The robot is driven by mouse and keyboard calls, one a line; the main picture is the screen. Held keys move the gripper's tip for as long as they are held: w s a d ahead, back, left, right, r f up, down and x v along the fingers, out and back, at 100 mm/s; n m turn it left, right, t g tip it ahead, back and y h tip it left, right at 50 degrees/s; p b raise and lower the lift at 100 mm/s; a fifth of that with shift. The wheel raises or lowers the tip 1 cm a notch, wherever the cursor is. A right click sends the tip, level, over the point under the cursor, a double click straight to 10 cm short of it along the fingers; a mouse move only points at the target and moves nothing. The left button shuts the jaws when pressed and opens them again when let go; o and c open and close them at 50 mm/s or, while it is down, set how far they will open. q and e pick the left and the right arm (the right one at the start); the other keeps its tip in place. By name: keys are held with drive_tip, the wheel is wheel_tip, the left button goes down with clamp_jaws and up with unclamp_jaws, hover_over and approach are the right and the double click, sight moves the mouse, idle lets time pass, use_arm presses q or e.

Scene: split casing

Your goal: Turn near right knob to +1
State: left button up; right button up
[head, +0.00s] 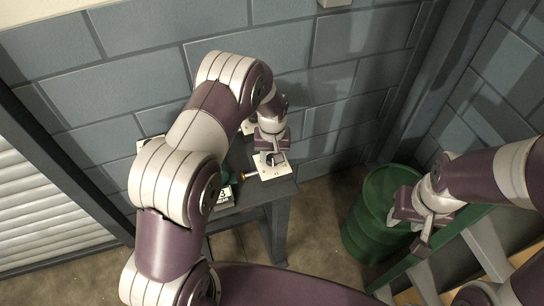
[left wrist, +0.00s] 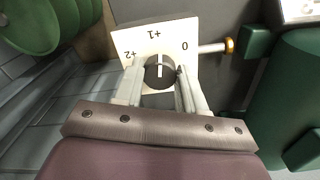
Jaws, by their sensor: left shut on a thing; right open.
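The near right knob (left wrist: 160,71) is dark and round, with a white line on its face. It sits on a white plate (left wrist: 124,43) marked 0, +1 and +2. In the left wrist view the line runs roughly up toward the +1 mark. My left gripper (left wrist: 160,84) has one finger on each side of the knob and is shut on it. In the head view my left gripper (head: 272,157) is over the white plate (head: 268,173) and hides the knob. My right gripper (head: 424,222) is open and empty, by the green barrel, far from the knob.
The plate is on a dark bench (head: 284,190) against a block wall. A green barrel (head: 372,218) stands to the right on the floor. In the left wrist view a rod with a yellow collar (left wrist: 229,46) and green parts (left wrist: 285,90) lie right of the plate.

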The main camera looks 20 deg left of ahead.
use_arm(q)
drive_tip(key=shift+w+n, duration=0.15)
drive_tip(key=shift+n, duration=0.85)
drive_tip(key=shift+r, duration=0.1)
drive_tip(key=o, duration=0.9)
drive_tip(key=shift+o, duration=0.9)
drive_tip(key=shift+r+b, duration=0.35)
wheel_tip(320, 180, up, 12)
drive_tip(key=b, duration=0.2)
